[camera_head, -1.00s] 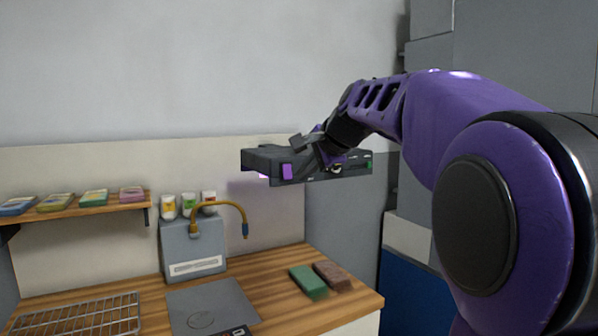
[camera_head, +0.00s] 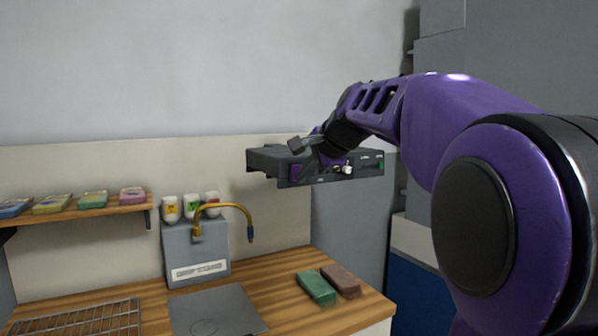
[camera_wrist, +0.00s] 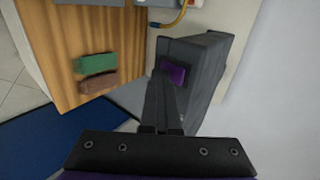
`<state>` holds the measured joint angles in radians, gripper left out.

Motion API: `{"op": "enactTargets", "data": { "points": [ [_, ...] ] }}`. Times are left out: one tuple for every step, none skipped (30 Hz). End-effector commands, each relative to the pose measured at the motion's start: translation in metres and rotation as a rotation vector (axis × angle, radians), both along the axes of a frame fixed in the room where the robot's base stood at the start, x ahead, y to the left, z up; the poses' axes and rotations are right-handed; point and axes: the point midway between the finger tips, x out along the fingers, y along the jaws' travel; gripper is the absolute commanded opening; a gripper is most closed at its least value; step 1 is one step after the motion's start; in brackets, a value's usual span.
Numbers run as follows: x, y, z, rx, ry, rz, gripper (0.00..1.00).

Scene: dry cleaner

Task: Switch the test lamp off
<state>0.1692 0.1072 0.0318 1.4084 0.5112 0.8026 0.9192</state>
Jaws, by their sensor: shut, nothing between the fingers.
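The test lamp (camera_head: 262,158) is a long dark box on the back wall above the counter, with small controls on its front. Its purple rocker switch (camera_head: 296,172) looks dark, and no glow shows under the box. In the wrist view the lamp housing (camera_wrist: 208,62) fills the middle right, with the purple switch (camera_wrist: 174,74) on its face. My gripper (camera_wrist: 159,84) is shut and empty, its fingertips right by the switch's edge. I cannot tell whether they touch it. In the head view my gripper (camera_head: 312,162) partly covers the lamp's front.
Below is a wooden counter (camera_head: 275,272) with a green block (camera_head: 316,288), a brown block (camera_head: 341,281), a metal plate (camera_head: 215,310) and a wire rack (camera_head: 85,320). A grey unit (camera_head: 196,252) with a brass spout stands at the back. A shelf (camera_head: 80,208) is at left.

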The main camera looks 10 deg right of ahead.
Motion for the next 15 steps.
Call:
{"op": "enactTargets", "data": {
  "points": [
    [0.001,0.0,-0.001,0.0,-0.001,0.0,0.0],
    [0.001,0.0,-0.001,0.0,-0.001,0.0,0.0],
    [0.001,0.0,0.0,0.0,-0.001,0.0,0.0],
    [0.001,0.0,0.0,0.0,-0.001,0.0,0.0],
    [0.001,0.0,0.001,0.0,-0.001,0.0,0.0],
    [0.001,0.0,0.002,0.0,-0.001,0.0,0.0],
    [0.001,0.0,0.003,0.0,-0.001,0.0,0.0],
    [0.001,0.0,0.005,0.001,-0.002,0.0,0.0],
    [0.001,0.0,0.007,0.001,-0.002,0.0,0.0],
    [0.001,0.001,0.009,0.0,-0.003,-0.001,0.0],
    [0.001,0.0,0.011,0.0,-0.004,0.0,0.0],
    [0.001,0.001,0.014,0.001,-0.006,0.0,0.0],
    [0.001,0.0,0.016,0.0,-0.007,-0.001,0.0],
    [0.001,0.0,0.018,0.001,-0.009,-0.001,0.0],
    [0.001,0.001,0.02,0.001,-0.011,-0.002,0.0]
  ]
}}
